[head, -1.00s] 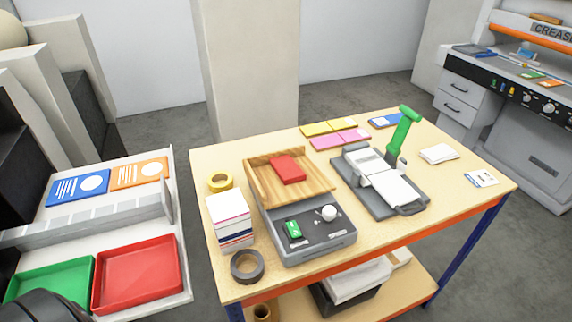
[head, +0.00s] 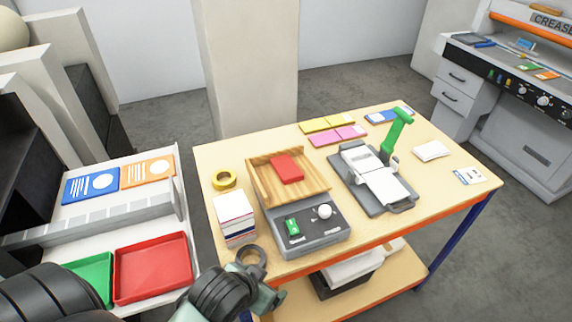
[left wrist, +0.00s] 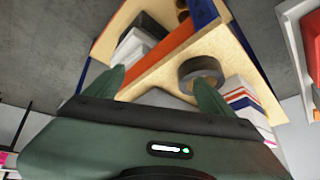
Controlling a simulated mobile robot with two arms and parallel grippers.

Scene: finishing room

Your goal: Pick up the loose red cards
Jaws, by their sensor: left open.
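The red cards (head: 287,168) lie as a small stack on the wooden tray (head: 318,186) of a grey machine on the table. Nothing touches them from above. My left gripper (head: 263,298) is low at the table's front left edge, partly cut off by the picture's bottom, well short of the cards. In the left wrist view, its two green fingers (left wrist: 160,92) stand apart with nothing held between them. The cards do not show in that view. My right gripper is not in view.
A dark tape roll (head: 252,260) lies near my left gripper, and a paper stack (head: 234,218) and yellow tape roll (head: 224,180) stand left of the machine. A green-handled device (head: 388,209) stands to its right. A red tray (head: 152,270) is at left.

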